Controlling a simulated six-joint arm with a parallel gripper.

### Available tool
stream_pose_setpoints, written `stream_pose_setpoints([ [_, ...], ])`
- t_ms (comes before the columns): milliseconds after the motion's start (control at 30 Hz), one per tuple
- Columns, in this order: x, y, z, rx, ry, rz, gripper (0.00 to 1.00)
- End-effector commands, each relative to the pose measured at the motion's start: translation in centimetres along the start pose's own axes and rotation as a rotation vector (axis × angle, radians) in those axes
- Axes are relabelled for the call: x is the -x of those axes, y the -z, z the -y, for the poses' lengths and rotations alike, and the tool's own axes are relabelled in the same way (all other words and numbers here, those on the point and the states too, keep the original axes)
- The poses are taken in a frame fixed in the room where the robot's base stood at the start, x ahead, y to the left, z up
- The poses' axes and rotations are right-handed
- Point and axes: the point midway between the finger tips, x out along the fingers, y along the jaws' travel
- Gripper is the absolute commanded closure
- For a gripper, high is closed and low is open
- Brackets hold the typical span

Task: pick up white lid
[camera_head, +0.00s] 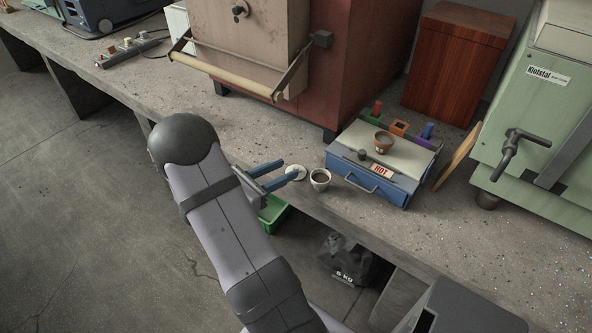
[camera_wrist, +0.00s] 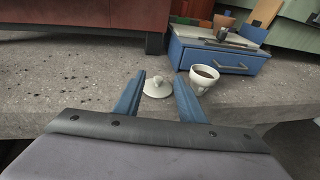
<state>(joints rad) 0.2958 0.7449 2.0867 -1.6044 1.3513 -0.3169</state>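The white lid (camera_wrist: 157,87) lies on the concrete bench, a small round disc with a knob on top. It shows in the head view (camera_head: 296,172) too, partly covered by a blue finger. My gripper (camera_head: 284,176) is open, its two blue fingers pointing at the lid. In the wrist view the lid sits between and just beyond the fingertips of my gripper (camera_wrist: 160,84), with nothing held. I cannot tell whether a finger touches it. A white cup (camera_head: 320,181) with dark contents stands close to the right of the lid; it shows in the wrist view (camera_wrist: 203,78) by the right finger.
A blue box (camera_head: 368,185) marked HOT stands right of the cup, with a brown bowl (camera_head: 383,142) on top. A red-brown furnace (camera_head: 345,60) stands behind. The bench's front edge is near my gripper, with a green bin (camera_head: 273,213) below. Bench left of the lid is clear.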

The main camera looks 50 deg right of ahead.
Motion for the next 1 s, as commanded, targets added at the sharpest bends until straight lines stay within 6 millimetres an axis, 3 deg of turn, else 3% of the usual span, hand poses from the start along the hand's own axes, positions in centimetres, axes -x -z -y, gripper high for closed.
stream_pose_setpoints([
  [333, -1.5, 0.3, 0.0, -0.001, 0.002, -0.001, 0.64],
  [700, -5.6, 1.1, 0.0, -0.001, 0.003, -0.002, 0.64],
  [1000, -6.0, 1.1, -0.1, -0.001, 0.000, -0.001, 0.64],
])
